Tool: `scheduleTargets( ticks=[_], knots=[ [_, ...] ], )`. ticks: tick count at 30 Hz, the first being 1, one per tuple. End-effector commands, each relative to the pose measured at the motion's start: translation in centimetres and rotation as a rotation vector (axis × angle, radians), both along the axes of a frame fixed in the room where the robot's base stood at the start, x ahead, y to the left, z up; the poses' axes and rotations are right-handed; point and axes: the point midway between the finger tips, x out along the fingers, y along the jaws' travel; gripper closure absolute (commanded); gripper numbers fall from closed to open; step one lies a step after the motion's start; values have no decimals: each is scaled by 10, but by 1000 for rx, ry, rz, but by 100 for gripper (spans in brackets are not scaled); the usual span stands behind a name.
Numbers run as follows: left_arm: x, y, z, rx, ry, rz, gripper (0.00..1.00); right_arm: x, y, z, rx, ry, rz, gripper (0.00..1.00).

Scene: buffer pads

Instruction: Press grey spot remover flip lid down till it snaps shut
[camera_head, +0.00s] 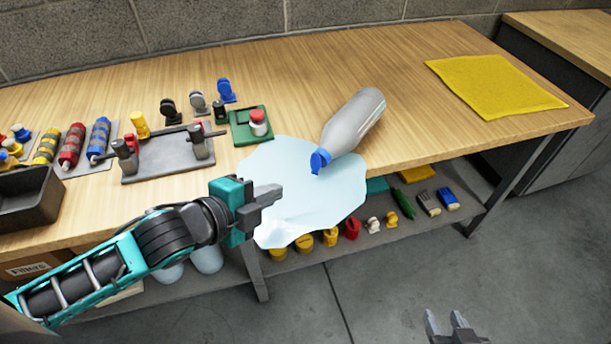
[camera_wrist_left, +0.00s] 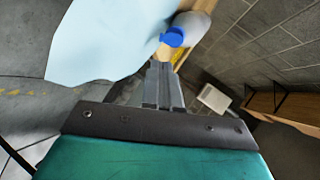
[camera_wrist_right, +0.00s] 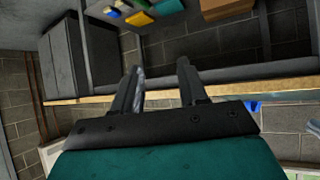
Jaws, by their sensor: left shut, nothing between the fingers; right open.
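The grey spot remover bottle (camera_head: 352,122) lies on its side on the table, its blue flip lid (camera_head: 320,161) toward the front edge. The lid rests over a pale blue cloth or puddle-like sheet (camera_head: 300,190) that hangs past the edge. In the left wrist view the blue lid (camera_wrist_left: 172,38) and part of the bottle (camera_wrist_left: 193,27) show beyond the fingertips. Whether the lid is open cannot be told. My left gripper (camera_head: 276,191) is shut and empty, left of and in front of the lid, apart from it. My right gripper (camera_head: 447,322) is open and empty, low over the floor.
A green base with a red button (camera_head: 257,120) and a grey fixture tray (camera_head: 165,160) stand left of the bottle. A yellow cloth (camera_head: 495,84) lies at the right. Several small items sit on the lower shelf (camera_head: 300,260). The table between bottle and yellow cloth is clear.

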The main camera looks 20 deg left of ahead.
Motion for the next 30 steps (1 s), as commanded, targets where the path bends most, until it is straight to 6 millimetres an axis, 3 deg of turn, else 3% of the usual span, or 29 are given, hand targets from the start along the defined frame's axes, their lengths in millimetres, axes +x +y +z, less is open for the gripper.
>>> scheduleTargets(
  ticks=[15, 21, 30],
  knots=[
    [76, -33, -38, -4, -1, 1, 100, 3, 9, -5, 16, -3, 14, 57],
    [88, -38, -44, -2, 0, 0, 100, 5, 9, -5, 13, -4, 17, 57],
    [89, -38, -44, -1, 0, 0, 100, 6, 9, -2, 14, -10, 19, 57]
  ],
)
